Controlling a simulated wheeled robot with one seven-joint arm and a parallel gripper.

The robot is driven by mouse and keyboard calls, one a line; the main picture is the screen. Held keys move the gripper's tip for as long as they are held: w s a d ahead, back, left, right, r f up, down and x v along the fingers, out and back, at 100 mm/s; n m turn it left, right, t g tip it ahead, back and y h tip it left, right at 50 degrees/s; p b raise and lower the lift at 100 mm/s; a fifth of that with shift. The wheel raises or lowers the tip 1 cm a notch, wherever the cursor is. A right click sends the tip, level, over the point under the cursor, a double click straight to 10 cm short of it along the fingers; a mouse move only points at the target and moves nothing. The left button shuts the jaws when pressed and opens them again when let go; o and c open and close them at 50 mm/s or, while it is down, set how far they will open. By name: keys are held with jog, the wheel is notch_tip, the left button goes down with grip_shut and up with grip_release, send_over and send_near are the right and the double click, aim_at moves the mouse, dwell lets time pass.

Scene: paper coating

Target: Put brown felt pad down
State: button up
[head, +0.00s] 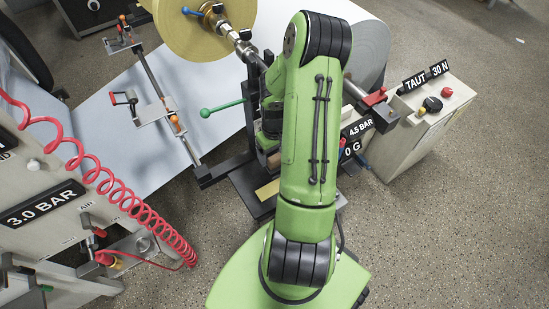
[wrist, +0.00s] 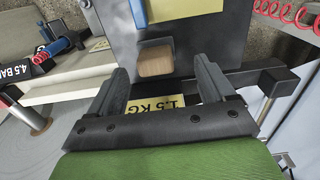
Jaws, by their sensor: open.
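The brown felt pad (wrist: 155,60) shows in the wrist view as a small tan-brown block with a dark upper edge, against a dark grey plate (wrist: 182,42). My gripper (wrist: 161,68) is open, one finger at each side of the pad with gaps visible on both sides. The pad lies between or just beyond the fingertips; I cannot tell which. A small brown patch beside the arm there may be the pad.
A yellow label reading 1.5 KG (wrist: 160,104) lies below the pad, between the fingers. A dark bar (wrist: 245,78) runs to the right. In the head view, a green-handled lever (head: 222,107) and a paper roll (head: 205,28) stand left of my arm. A red coiled hose (head: 125,195) hangs left.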

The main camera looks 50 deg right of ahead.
notch_tip(320, 180, up, 6)
jog(key=p, duration=0.1)
notch_tip(320, 180, up, 7)
jog(key=h, duration=0.1)
send_over(274, 160)
jog(key=w+a, duration=0.2)
jog(key=a, duration=0.1)
jog(key=a+r+n+t+h, duration=0.1)
jog(key=a+r+t, duration=0.1)
jog(key=a+r, duration=0.55)
jog(key=s+a+r+n+t+y, duration=0.2)
jog(key=s+a+r+t, duration=0.1)
jog(key=s+a+r, duration=0.7)
jog(key=s+a, duration=0.1)
jog(key=a, duration=0.1)
jog(key=shift+s+a+r+t, duration=0.3)
jog(key=shift+s+a+r, duration=0.05)
jog(key=shift+s+a, duration=0.05)
jog(key=shift+s, duration=0.1)
